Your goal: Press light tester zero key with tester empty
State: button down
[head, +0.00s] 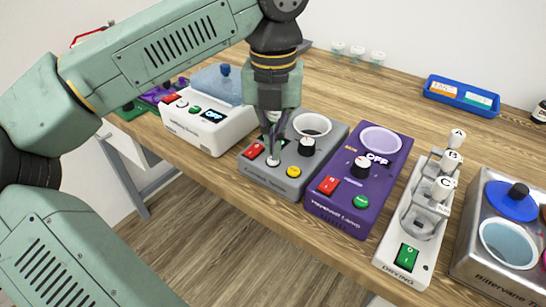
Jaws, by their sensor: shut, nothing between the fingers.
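A grey tester box (252,171) stands near the table's front edge, its front label too small to read surely. Its top has a red switch (255,151), a white round key (272,162), a yellow button (293,171), a black knob (307,146) and a round well (313,125). I see nothing standing in the well, but its bottom is not clear. My gripper (273,153) is shut and empty, pointing down with its tips at the white key. I cannot tell whether they touch it. My gripper partly hides a dark green display behind it.
A white device (207,133) reading OFF stands to the left and a purple lamp box (340,212) close to the right. Further right are a white drying rack (390,263) and a steel box (487,275).

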jog(key=shift+f+b, duration=0.9)
jog(key=shift+f, duration=0.2)
dwell(0.7)
jog(key=shift+r, duration=0.2)
notch_tip(320, 180, up, 8)
jog(key=p, duration=0.5)
jog(key=shift+p, duration=0.3)
jog(key=shift+f, duration=0.15)
